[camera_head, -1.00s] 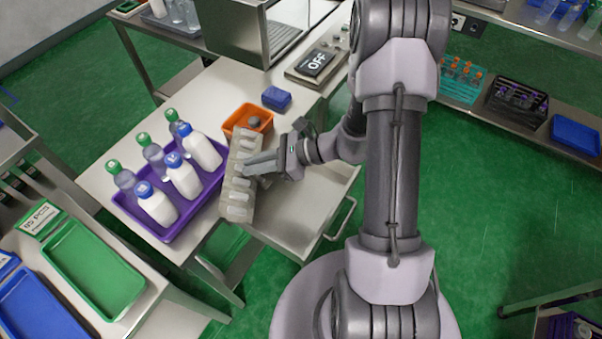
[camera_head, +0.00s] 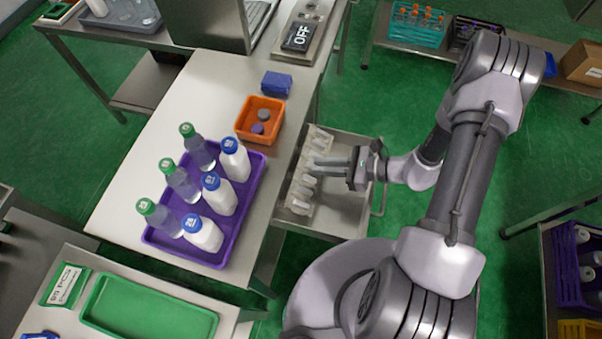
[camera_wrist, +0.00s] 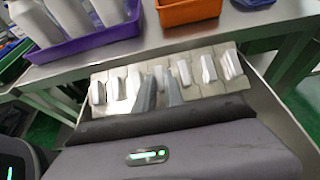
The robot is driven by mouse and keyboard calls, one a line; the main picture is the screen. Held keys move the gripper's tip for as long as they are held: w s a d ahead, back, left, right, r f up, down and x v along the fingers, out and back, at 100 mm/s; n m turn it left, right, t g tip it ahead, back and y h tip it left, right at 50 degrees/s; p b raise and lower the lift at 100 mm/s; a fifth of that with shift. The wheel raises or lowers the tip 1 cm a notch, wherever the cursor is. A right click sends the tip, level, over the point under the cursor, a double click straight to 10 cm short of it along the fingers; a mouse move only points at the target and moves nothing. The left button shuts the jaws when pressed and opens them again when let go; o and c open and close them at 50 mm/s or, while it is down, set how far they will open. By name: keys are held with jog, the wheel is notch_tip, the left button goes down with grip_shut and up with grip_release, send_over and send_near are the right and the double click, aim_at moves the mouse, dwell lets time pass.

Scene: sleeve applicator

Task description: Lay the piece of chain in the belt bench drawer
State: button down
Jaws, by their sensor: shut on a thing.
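The piece of chain (camera_head: 299,197) is a pale beige strip with several upright whitish cleats. It also shows crosswise in the wrist view (camera_wrist: 208,88). My gripper (camera_head: 319,168) is shut on it near its middle; both fingers (camera_wrist: 158,82) reach one of its cleats in the wrist view. The belt bench drawer (camera_head: 343,210) is pulled out on the bench's right side. The chain lies within the drawer's outline, along the side nearest the bench. Whether it touches the drawer floor I cannot tell. My gripper hides part of the chain.
The bench top (camera_head: 138,150) borders the drawer on the left. On it stand a purple tray (camera_head: 233,243) of bottles, an orange bin (camera_head: 244,127) and a blue box (camera_head: 276,84). The drawer's right part is bare. A green tray (camera_head: 150,315) lies at front left.

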jog(key=f, duration=0.1)
jog(key=f+b, duration=0.1)
jog(key=f, duration=0.3)
jog(key=shift+a+f, duration=0.2)
jog(key=shift+a, duration=0.15)
jog(key=w+a, duration=0.1)
jog(key=a, duration=0.1)
jog(key=a+b, duration=0.1)
jog(key=a, duration=0.1)
jog(key=w+a+b, duration=0.1)
jog(key=a, duration=0.2)
jog(key=shift+w+f, duration=0.35)
jog(key=shift+f, duration=0.15)
jog(key=shift+d, duration=0.1)
jog(key=shift+b, duration=0.3)
jog(key=c, duration=1.4)
grip_release()
jog(key=shift+c, duration=0.2)
